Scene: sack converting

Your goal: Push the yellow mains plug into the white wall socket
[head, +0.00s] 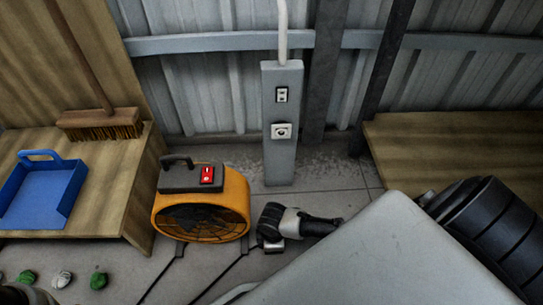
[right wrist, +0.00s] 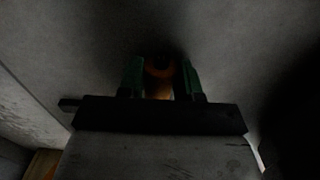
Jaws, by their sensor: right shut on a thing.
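The white wall socket (head: 281,131) is on the front of a grey post, with a dark round recess in its middle. In the right wrist view my right gripper (right wrist: 161,70) has its green-sided fingers shut on a small orange-yellow piece, the yellow mains plug (right wrist: 158,88). The view is dark, and the plug's pins cannot be made out. In the head view my right wrist is low in front of the post, right of the fan and well below the socket. The plug cannot be made out there.
An orange fan (head: 245,195) with a red switch stands on the floor left of the post (head: 281,168). Dark cables (head: 220,278) lie in front. A bench with a blue tray (head: 40,195) and broom (head: 100,122) is left; another bench (head: 470,145) is right.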

